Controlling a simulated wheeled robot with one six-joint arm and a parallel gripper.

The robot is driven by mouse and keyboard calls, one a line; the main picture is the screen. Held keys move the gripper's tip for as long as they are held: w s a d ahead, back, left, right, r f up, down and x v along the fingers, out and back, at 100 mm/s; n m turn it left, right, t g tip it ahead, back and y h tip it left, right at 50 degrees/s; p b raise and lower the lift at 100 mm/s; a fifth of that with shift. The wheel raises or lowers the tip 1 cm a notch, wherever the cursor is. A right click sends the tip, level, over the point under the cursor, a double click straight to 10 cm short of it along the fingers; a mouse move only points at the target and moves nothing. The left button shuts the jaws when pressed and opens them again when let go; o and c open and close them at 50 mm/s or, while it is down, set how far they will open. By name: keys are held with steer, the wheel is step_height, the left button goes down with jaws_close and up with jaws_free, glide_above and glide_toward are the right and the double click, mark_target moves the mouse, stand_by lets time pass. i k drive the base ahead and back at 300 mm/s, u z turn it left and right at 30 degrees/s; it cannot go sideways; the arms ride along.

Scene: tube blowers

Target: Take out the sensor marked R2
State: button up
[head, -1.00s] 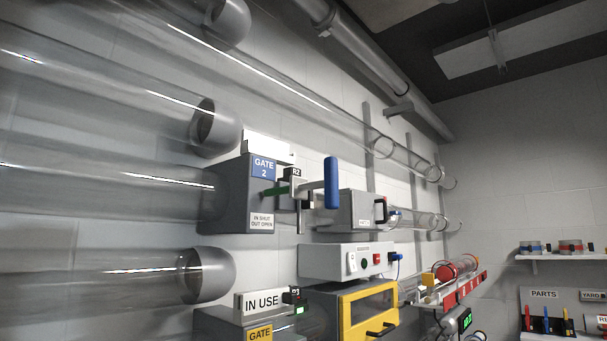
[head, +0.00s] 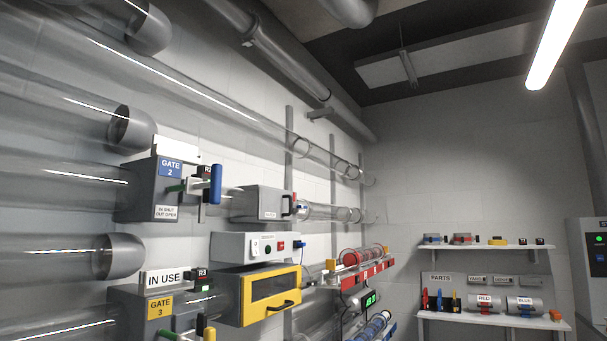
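The sensor marked R2 (head: 205,171) is a small black block with a white label. It sits at the right side of the grey gate 2 box (head: 136,190), partly behind the upright blue handle (head: 216,184). A green piece (head: 175,188) sticks out to the left of the handle. The gate 2 box carries a blue GATE 2 sign and a white label reading IN SHUT OUT OPEN. A similar sensor marked R3 (head: 203,276) sits lower, by the gate 3 box (head: 125,300). My gripper is not in view.
Clear tubes (head: 60,185) run along the left wall. Below gate 2 are a white switch box (head: 228,247) and a yellow-framed box (head: 233,300). A red-edged rack (head: 365,274) stands beyond. Shelves (head: 490,317) with parts are at the back right. A grey cabinet (head: 588,285) stands far right.

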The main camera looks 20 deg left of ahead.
mark_target(206, 169)
steer(key=z, duration=0.4)
steer(key=i, duration=1.55)
steer(key=u, duration=1.25)
steer(key=i, duration=0.85)
steer(key=u, duration=0.9)
